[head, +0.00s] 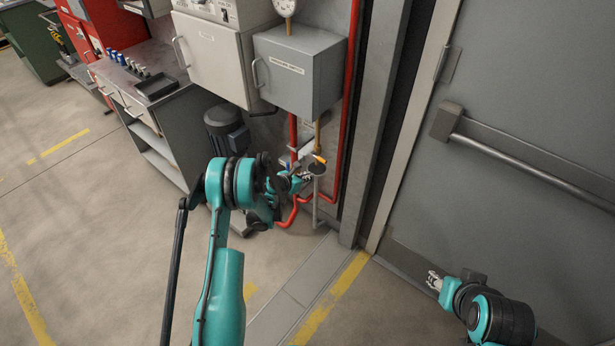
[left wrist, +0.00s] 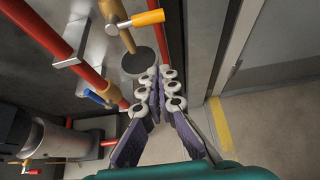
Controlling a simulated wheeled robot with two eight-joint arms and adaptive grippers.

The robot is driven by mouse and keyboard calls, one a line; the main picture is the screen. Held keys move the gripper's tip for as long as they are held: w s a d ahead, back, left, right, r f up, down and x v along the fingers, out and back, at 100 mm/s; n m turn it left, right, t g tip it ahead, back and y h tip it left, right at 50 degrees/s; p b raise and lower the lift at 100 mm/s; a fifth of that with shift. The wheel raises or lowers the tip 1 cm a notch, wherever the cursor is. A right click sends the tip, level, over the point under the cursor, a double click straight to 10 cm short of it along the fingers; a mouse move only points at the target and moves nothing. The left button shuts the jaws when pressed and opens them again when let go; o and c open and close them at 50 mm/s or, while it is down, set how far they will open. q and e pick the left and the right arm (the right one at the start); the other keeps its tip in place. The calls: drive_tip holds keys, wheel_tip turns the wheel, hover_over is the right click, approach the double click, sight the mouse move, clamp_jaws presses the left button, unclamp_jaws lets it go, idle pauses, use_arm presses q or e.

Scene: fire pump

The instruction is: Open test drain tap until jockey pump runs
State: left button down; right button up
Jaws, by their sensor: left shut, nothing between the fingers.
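A small tap with a yellow-orange lever (head: 320,158) sits on a brass pipe by the wall; it also shows in the left wrist view (left wrist: 148,18). A dark round drain cup (head: 317,169) is below it. A blue lever (left wrist: 94,97) is on a lower branch, left of the cup in the left wrist view. My left gripper (head: 306,178) is shut and empty beside the cup, below the yellow-orange lever and apart from it. Its fingers (left wrist: 157,88) show in the left wrist view. My right gripper (head: 434,281) is low near the door; its jaws are too small to judge.
A pump motor (head: 227,129) stands left of the pipes. A grey pressure switch box (head: 297,68) and red pipe (head: 347,112) are on the wall above. A bench (head: 150,92) is left; a grey door with a push bar (head: 540,170) is right. The floor (head: 90,215) at left is clear.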

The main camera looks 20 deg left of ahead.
sight(319, 158)
use_arm(q)
drive_tip(key=b+x, duration=0.2)
drive_tip(key=x, duration=0.5)
drive_tip(key=shift+w+d+r+b, duration=0.1)
drive_tip(key=shift+r+b, duration=0.1)
drive_tip(key=shift+r, duration=0.5)
drive_tip(key=shift+w+r+b, duration=0.15)
drive_tip(key=shift+r+b, duration=0.05)
drive_tip(key=shift+r, duration=0.5)
drive_tip(key=shift+w+d+r+b, duration=0.1)
drive_tip(key=shift+r+b, duration=0.1)
drive_tip(key=shift+r, duration=0.5)
